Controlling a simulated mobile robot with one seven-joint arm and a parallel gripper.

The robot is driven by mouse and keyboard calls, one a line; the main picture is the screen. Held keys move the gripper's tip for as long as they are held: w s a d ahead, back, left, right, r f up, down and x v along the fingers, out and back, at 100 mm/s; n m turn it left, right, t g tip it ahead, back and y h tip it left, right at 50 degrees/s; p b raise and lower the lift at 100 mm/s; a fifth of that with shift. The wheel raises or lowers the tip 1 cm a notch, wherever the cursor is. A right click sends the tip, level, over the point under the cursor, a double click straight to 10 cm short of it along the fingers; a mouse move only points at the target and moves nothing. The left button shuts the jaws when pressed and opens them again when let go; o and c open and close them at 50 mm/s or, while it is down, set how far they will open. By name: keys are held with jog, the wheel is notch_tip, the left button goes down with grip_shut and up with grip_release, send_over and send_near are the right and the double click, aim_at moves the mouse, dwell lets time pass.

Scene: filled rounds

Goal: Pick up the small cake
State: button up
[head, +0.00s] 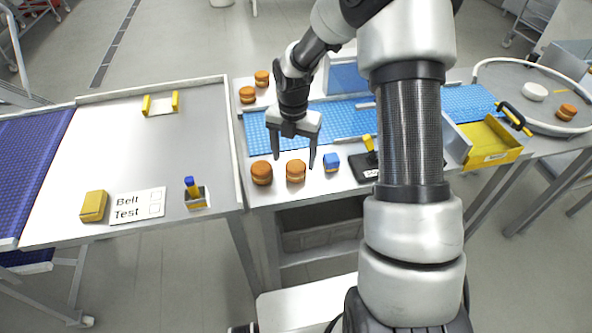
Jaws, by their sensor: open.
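Several small round brown cakes with a pale filling band are in the head view. Two stand near the front edge of the middle table: a left cake (261,173) and a right cake (296,171). Two more, a back cake (262,78) and a cake just in front of it (247,95), stand beyond the blue belt. Another cake (567,112) is on the round tray at far right. My gripper (294,161) points down, open and empty, its fingertips around or just above the right front cake. I cannot tell their exact height.
A blue belt (335,118) runs behind. A yellow bin (491,143) and round tray (508,66) are right. The left table (135,150) has wide clear room.

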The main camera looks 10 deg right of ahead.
aim_at(296, 165)
jog(key=f, duration=0.5)
jog(key=shift+d, duration=0.25)
jog(key=c, duration=0.8)
